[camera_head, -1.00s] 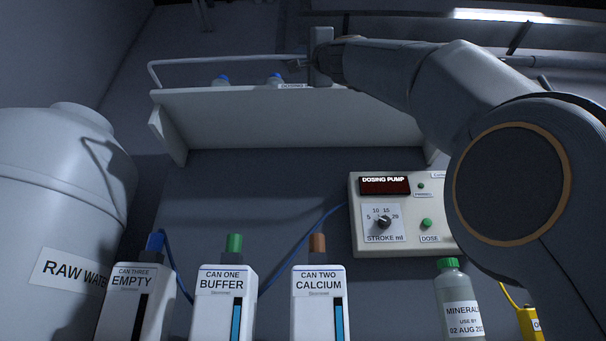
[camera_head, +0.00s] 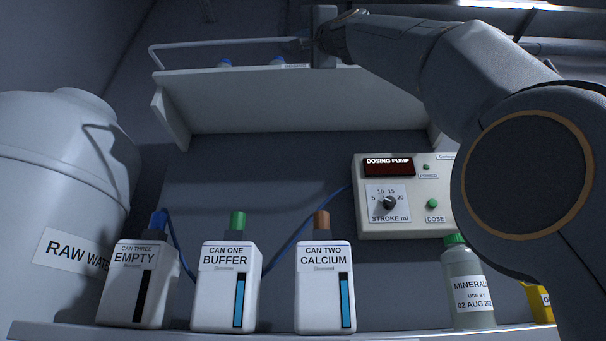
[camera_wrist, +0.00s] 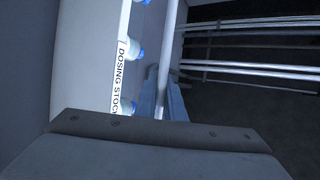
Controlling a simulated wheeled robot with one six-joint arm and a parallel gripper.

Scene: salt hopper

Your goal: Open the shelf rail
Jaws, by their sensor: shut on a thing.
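The shelf rail (camera_head: 225,43) is a thin grey bar along the front of the white shelf (camera_head: 270,105), raised above its edge. Its left end bends down to the shelf. My gripper (camera_head: 308,45) is at the rail toward the right, shut on it. In the wrist view the rail (camera_wrist: 171,45) runs down between the fingers of my gripper (camera_wrist: 164,98). The exact contact is small and dark. Blue-capped bottles (camera_wrist: 134,52) stand behind the rail, beside a "DOSING STOCK" label (camera_wrist: 123,75).
Below are an empty can three (camera_head: 138,290), buffer can one (camera_head: 226,295), calcium can two (camera_head: 322,295) and a minerals bottle (camera_head: 467,290). The dosing pump (camera_head: 405,225) hangs at right. A raw water tank (camera_head: 55,180) fills the left. Pipes (camera_wrist: 250,67) show in the wrist view.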

